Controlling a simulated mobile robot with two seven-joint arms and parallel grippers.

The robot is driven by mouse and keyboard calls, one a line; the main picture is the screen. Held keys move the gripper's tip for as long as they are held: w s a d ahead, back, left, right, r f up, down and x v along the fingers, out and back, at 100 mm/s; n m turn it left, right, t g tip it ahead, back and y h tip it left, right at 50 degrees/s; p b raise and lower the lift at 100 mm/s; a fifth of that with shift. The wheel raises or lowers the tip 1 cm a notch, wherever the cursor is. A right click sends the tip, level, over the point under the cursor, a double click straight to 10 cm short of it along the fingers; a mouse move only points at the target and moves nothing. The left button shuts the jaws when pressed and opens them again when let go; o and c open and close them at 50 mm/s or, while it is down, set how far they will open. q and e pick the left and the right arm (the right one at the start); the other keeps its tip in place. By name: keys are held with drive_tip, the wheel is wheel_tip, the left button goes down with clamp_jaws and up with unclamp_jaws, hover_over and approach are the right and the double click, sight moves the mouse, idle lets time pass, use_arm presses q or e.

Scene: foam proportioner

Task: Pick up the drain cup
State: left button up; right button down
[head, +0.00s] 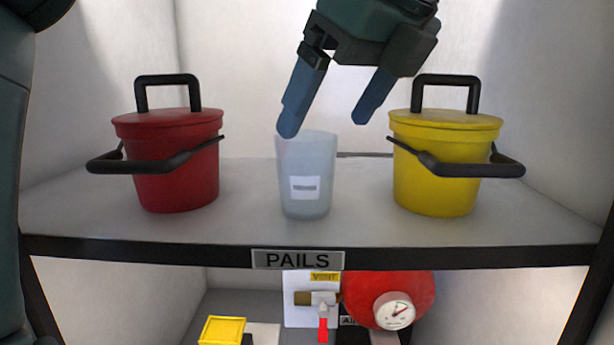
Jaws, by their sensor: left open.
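The drain cup (306,175) is a pale translucent tumbler with a small white label. It stands upright on the shelf labelled PAILS, between the two pails. My left gripper (325,127) comes down from the top with its blue fingers spread open. Its left fingertip overlaps the cup's rim at the upper left in the picture, and its right fingertip is above and right of the rim. I cannot tell whether the fingertip touches the cup. Nothing is between the fingers. My right gripper is not in view.
A red lidded pail (176,165) stands left of the cup and a yellow lidded pail (440,165) stands right, both with black handles. The shelf (250,230) has free room around the cup. Below are a red tank (405,287), a gauge (395,311), a valve (322,300) and a yellow box (222,330).

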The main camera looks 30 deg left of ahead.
sight(306, 165)
use_arm(q)
drive_tip(key=x, duration=0.9)
drive_tip(key=shift+w, duration=0.4)
drive_tip(key=shift+c, duration=0.4)
drive_tip(key=c, duration=1)
drive_tip(key=shift+r, duration=0.15)
